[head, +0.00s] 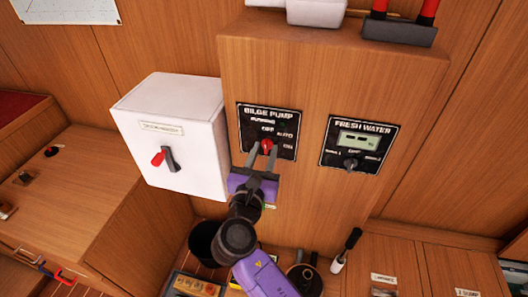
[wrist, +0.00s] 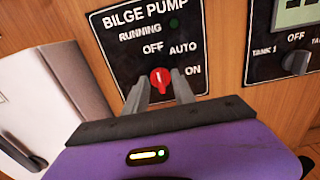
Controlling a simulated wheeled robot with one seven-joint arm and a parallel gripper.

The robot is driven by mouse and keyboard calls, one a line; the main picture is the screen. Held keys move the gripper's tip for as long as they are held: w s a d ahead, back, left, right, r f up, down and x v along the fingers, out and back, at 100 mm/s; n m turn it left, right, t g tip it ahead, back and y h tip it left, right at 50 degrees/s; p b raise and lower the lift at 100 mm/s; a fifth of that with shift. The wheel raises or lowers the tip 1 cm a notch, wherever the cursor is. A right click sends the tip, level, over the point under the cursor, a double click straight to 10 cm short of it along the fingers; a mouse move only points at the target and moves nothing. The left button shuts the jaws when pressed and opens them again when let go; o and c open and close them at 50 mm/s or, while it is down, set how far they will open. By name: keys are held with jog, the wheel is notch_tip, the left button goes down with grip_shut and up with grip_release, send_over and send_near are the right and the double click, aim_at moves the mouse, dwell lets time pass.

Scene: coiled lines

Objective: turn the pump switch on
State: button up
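The bilge pump panel (head: 268,130) is a black plate on the wooden wall, marked RUNNING, OFF, AUTO and ON. Its red knob (head: 266,146) is low on the panel and also shows in the wrist view (wrist: 160,78). The pointer direction is too small to tell surely; in the wrist view it looks roughly upright. The green running lamp (wrist: 174,24) looks dark. My gripper (head: 264,158) is at the panel with its two grey fingers apart, one on each side of the knob. In the wrist view a gap seems to show beside the knob; contact cannot be told.
A fresh water panel (head: 358,146) with a display and a dark knob is to the right. A white box (head: 172,136) with a red-and-black handle sticks out at the left. Below are a black bucket (head: 203,243) and a brush (head: 346,250).

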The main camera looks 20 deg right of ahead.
grip_shut()
jog(key=shift+m, duration=0.3)
jog(key=m+b, duration=0.1)
jog(key=m, duration=0.1)
jog(key=shift+m, duration=0.4)
jog(key=m+b, duration=0.1)
jog(key=m, duration=0.2)
jog(key=shift+s+f+m, duration=0.1)
jog(key=shift+f+m, duration=0.05)
jog(key=shift+m, duration=0.15)
jog(key=m+b, duration=0.3)
jog(key=m, duration=0.2)
jog(key=shift+d+f+b, duration=0.1)
jog(key=shift+f+b, duration=0.05)
jog(key=shift+b, duration=0.2)
jog(key=m+b, duration=0.3)
jog(key=m, duration=0.2)
jog(key=shift+m+b, duration=0.35)
jog(key=shift+m, duration=0.05)
